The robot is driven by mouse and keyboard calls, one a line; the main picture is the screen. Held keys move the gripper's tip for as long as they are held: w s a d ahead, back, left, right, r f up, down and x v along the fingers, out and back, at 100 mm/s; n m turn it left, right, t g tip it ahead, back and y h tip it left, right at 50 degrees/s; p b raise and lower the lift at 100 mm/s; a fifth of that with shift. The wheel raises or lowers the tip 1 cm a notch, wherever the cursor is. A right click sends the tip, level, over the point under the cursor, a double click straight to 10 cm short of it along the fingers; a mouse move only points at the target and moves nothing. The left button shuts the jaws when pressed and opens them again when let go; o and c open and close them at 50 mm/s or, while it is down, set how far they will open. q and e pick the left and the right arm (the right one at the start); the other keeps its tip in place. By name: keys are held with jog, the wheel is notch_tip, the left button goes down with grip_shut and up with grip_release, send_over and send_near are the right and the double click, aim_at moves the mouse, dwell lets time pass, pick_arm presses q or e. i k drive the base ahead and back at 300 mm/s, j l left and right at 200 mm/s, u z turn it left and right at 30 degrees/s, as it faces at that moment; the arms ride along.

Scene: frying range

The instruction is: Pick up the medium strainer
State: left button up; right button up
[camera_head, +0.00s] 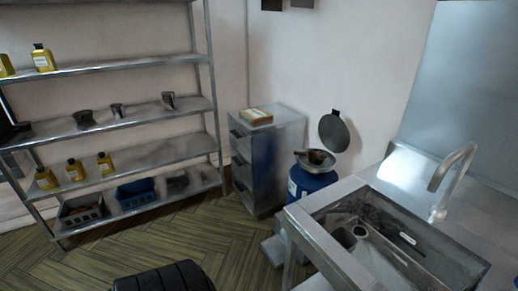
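I cannot pick out a medium strainer for certain. Several small dark metal utensils stand on the rack's middle shelf, among them one at the left (84,119), one in the middle (117,110) and one at the right (168,101). They are too small to identify. A dark, shallow bowl-like item (316,157) sits on top of the blue bin (312,183), and I cannot tell whether it is a strainer. Neither of my grippers is in view.
A metal shelf rack (130,64) stands at the left with yellow bottles and crates. A grey drawer cabinet (270,150) stands in the corner. A steel sink (330,262) is at the right. A black ribbed object (165,278) shows at the bottom edge. Wooden floor (215,228) lies clear before the rack.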

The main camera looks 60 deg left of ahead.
aim_at(316, 158)
jog(key=u, duration=1.3)
jog(key=z, duration=0.7)
jog(key=i+j+z, duration=0.2)
jog(key=j+z, duration=0.65)
jog(key=j, duration=0.2)
jog(key=j+z, duration=0.45)
jog(key=j, duration=1)
jog(key=j+z, duration=0.15)
jog(key=j, duration=0.7)
jog(key=k+j, duration=0.15)
jog(key=j, duration=0.65)
jog(key=k+j+z, duration=0.15)
jog(key=j, duration=0.65)
jog(key=i, duration=0.05)
